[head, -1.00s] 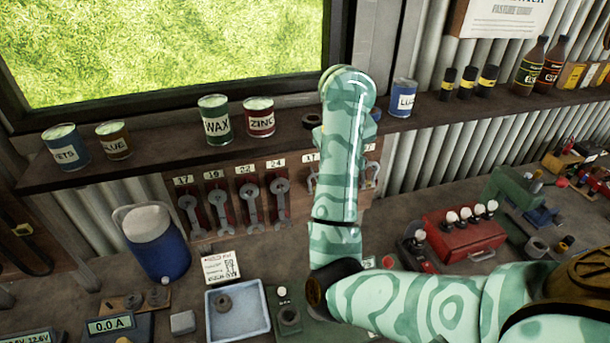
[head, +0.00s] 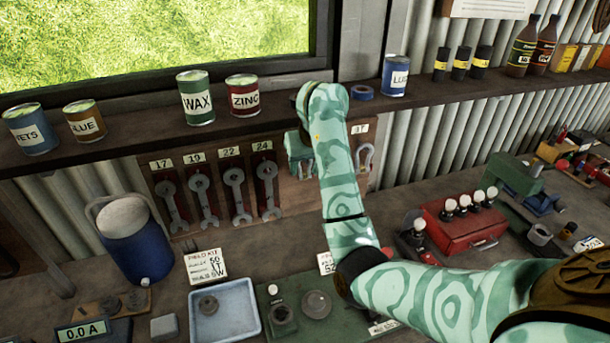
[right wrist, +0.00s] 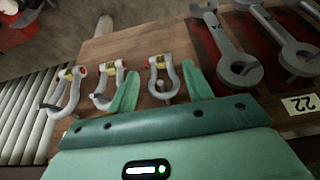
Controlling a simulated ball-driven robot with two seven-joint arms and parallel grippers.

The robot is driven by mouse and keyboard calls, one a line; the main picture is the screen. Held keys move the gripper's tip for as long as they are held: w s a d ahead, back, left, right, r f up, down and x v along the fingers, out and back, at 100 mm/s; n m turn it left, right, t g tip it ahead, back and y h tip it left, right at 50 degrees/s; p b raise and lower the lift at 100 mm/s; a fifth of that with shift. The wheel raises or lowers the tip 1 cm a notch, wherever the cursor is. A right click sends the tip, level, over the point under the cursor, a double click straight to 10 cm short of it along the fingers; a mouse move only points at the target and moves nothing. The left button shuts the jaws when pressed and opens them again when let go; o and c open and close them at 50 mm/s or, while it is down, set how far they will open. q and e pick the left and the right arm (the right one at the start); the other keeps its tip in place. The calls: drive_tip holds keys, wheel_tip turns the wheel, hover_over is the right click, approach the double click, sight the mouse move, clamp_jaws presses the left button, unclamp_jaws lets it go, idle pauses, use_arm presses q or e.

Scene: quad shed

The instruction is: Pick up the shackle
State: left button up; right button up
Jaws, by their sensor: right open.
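Several metal shackles with yellow-and-red pin ends hang on a wooden board (right wrist: 130,35). In the right wrist view one shackle (right wrist: 174,84) lies between the fingers of my right gripper (right wrist: 160,72), beside the wrenches. The gripper is open, with a green finger on each side; I cannot tell whether they touch it. Two more shackles, a middle one (right wrist: 102,86) and an outer one (right wrist: 76,88), hang to the left. In the head view my right gripper (head: 297,152) is partly hidden by my arm at the board, and one shackle (head: 369,158) shows right of the arm.
Wrenches (head: 236,190) hang on the board left of my gripper. A shelf (head: 150,147) above holds cans, a blue tape roll (head: 362,93) and bottles. The bench below carries a blue jug (head: 135,245), a tray (head: 250,318) and a red box (head: 470,225).

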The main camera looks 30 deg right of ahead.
drive_tip(key=x, duration=0.2)
drive_tip(key=shift+w+f, duration=0.2)
drive_tip(key=shift+f, duration=0.1)
drive_tip(key=c, duration=0.7)
drive_tip(key=shift+r, duration=0.25)
drive_tip(key=shift+c, duration=0.2)
